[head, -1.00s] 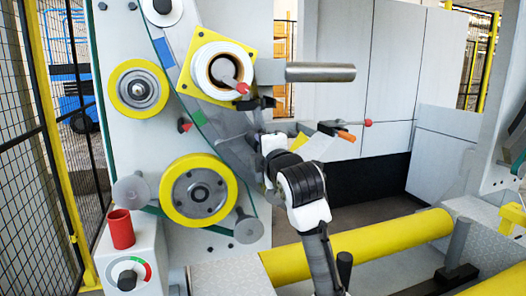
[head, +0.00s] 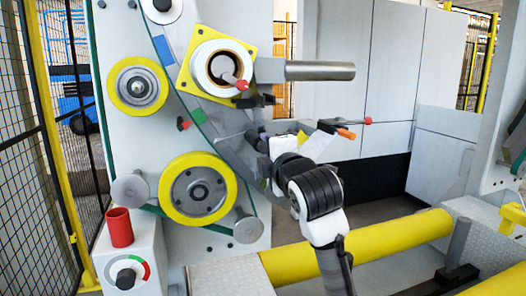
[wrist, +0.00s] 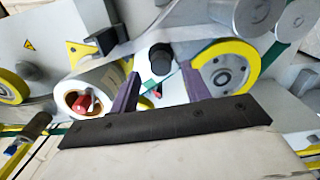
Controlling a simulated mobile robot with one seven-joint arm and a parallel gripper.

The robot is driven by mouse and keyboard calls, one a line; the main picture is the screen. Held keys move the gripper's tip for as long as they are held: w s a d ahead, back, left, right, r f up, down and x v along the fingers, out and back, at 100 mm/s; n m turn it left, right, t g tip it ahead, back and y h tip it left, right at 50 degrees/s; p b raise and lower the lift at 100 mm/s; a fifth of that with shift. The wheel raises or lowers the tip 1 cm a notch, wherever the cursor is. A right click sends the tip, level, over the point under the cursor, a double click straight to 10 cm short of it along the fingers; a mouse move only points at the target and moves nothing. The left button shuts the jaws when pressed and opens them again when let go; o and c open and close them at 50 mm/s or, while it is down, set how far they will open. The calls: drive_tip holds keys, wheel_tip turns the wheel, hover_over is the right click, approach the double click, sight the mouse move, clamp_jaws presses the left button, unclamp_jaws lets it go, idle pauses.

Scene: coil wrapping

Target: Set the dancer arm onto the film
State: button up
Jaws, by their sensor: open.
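My gripper (head: 258,138) is in front of the machine's grey panel, below the film roll (head: 202,70) on its yellow square plate. Its two purple fingers are apart in the wrist view (wrist: 150,68), with nothing seen held between them. A dark knob-like part (wrist: 161,60) shows in the gap between the fingers; whether they touch it cannot be told. I cannot tell for sure which part is the dancer arm; my gripper hides some of that area. The film roll also shows in the wrist view (wrist: 72,101), left of the fingers.
Yellow-rimmed rollers (head: 198,190) and (head: 118,88) sit on the panel. A metal bar (head: 320,71) juts right above my gripper. A red-tipped rod (head: 367,121) lies to the right. A yellow beam (head: 390,235) runs below. A mesh fence (head: 25,160) stands at left.

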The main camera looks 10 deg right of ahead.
drive_tip(key=s+d+b, duration=0.1)
drive_tip(key=s, duration=0.7)
drive_tip(key=shift+s+d, duration=0.3)
drive_tip(key=shift+s, duration=0.05)
